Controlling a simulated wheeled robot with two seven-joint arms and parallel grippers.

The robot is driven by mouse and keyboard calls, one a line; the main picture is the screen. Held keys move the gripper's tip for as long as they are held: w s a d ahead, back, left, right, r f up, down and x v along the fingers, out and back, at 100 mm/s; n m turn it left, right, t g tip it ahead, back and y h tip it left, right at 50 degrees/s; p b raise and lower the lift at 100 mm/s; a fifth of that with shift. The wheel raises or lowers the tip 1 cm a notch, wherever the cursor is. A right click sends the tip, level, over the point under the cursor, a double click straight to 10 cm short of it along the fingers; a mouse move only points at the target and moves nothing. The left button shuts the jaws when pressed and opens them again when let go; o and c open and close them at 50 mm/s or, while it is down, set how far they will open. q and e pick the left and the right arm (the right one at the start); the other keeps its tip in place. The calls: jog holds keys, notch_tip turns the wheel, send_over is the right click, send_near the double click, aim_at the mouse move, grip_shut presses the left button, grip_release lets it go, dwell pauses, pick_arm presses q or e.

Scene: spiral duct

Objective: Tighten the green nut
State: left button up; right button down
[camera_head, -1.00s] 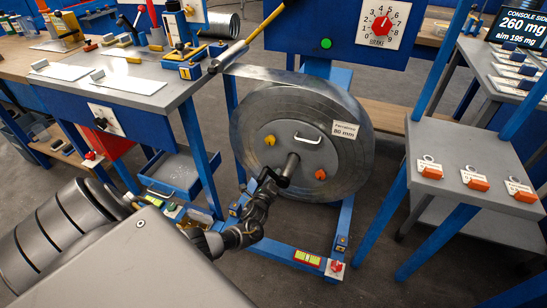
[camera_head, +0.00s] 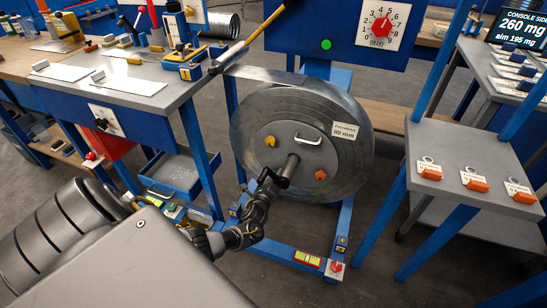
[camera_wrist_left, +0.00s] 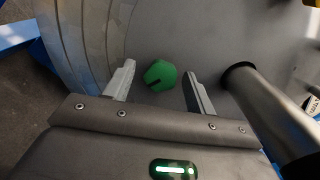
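My left gripper (camera_wrist_left: 156,85) is open, one finger on each side of the nut, with visible gaps to both fingers. In the head view my left gripper (camera_head: 270,180) is at the lower part of the disc, beside the shaft, and hides the nut. My right gripper is not in view.
A metal shaft (camera_wrist_left: 265,105) sticks out of the disc close to the right of my left gripper. The disc also carries a yellow knob (camera_head: 270,141), an orange knob (camera_head: 320,174) and a white handle (camera_head: 308,140). A blue frame (camera_head: 345,215) stands around it.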

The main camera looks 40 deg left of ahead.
pick_arm(q)
jog(key=shift+s, duration=0.1)
jog(key=p+v, duration=0.2)
jog(key=v, duration=0.8)
jog(key=shift+s+d+p, duration=0.2)
jog(key=shift+s+p, duration=0.05)
jog(key=shift+p, duration=0.15)
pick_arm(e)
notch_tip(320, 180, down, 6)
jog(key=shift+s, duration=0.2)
